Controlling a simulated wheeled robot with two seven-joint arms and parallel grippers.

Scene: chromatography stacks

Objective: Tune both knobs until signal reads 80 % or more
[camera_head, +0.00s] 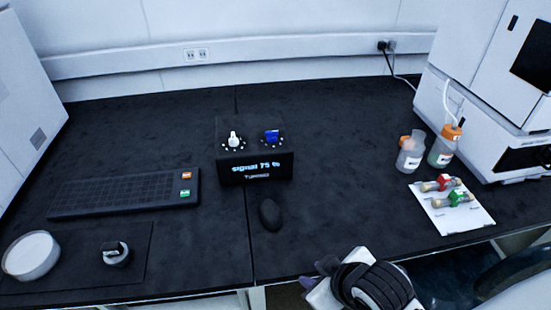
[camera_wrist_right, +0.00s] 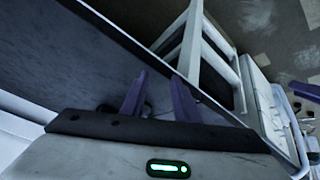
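A black box (camera_head: 256,176) stands at the middle of the bench in the head view. Its lit front display (camera_head: 256,165) appears to read "signal 75 %". On its top sit a white knob (camera_head: 233,139) on the left and a blue knob (camera_head: 272,137) on the right, each ringed by white dots. My right gripper (camera_head: 322,272) is low at the bench's front edge, well away from the box. In the right wrist view its purple fingers (camera_wrist_right: 158,97) stand apart with nothing between them. My left gripper is not in view.
Bottles (camera_head: 443,147) and a white card with vials (camera_head: 452,219) are at the right. A white dish (camera_head: 31,256) is front left. White instruments (camera_head: 490,80) flank the bench.

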